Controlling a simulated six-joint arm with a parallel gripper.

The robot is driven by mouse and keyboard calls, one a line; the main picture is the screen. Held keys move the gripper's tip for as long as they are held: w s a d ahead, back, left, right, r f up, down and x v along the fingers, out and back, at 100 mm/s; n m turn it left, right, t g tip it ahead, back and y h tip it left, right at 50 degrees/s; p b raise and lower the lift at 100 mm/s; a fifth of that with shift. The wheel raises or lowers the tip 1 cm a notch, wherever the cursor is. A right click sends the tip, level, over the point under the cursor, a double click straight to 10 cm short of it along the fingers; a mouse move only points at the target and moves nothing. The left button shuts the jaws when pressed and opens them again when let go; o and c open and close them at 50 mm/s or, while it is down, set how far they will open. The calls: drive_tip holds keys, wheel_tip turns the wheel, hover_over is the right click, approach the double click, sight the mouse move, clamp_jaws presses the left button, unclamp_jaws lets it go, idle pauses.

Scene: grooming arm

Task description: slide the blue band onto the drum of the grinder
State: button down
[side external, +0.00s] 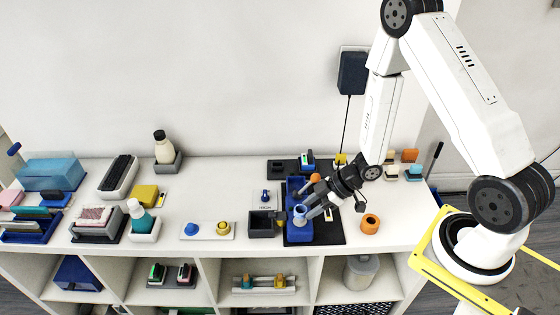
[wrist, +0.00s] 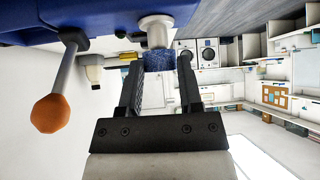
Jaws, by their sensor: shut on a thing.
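The grinder (side external: 298,237) has a blue body on a black mat, and its blue body also fills the top of the wrist view (wrist: 110,10). Its pale drum (wrist: 157,28) sticks out toward my gripper. My gripper (wrist: 159,66) is shut on the speckled blue band (wrist: 158,62), which sits between the fingertips. The band is in line with the drum and right at its end; I cannot tell whether it is around the drum's tip. In the side view my gripper (side external: 304,212) reaches in from the right, low over the grinder. An orange-knobbed lever (wrist: 50,113) stands beside the drum.
An orange ring (side external: 370,223) lies on the shelf top right of the grinder. A dark open box (side external: 262,224) stands close to its left. A plate with blue and yellow knobs (side external: 207,230) is further left. The shelf top in front of that plate is clear.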

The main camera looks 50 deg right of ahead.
drive_tip(key=shift+f, duration=1.15)
drive_tip(key=shift+c, duration=0.9)
unclamp_jaws()
drive_tip(key=v, duration=0.7)
drive_tip(key=shift+s+d+r, duration=0.15)
drive_tip(key=shift+s+r, duration=0.05)
drive_tip(key=shift+r, duration=0.05)
drive_tip(key=shift+w, duration=0.1)
idle(0.3)
